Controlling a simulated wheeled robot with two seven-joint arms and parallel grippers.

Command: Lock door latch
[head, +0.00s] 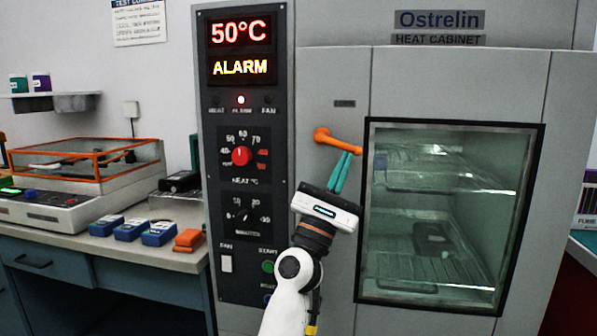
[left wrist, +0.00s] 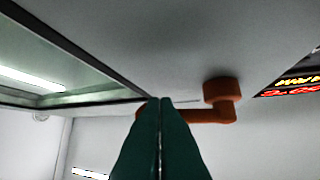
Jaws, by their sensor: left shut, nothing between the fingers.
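The orange door latch (head: 338,142) sits on the grey heat cabinet front, left of the glass door (head: 455,210). Its pivot is at the left and its handle points right, tilting slightly down, in the head view. My left gripper (head: 343,170) has its teal fingers together and empty, just below the latch handle. In the left wrist view the closed fingertips (left wrist: 161,105) overlap the end of the orange latch (left wrist: 222,98); whether they touch it I cannot tell. The door looks closed. My right gripper is not in view.
The control panel (head: 243,150) left of the latch reads 50°C and ALARM, with knobs and buttons. A bench (head: 110,248) at the left holds blue and orange devices and an orange-framed box (head: 85,163). The space before the door is clear.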

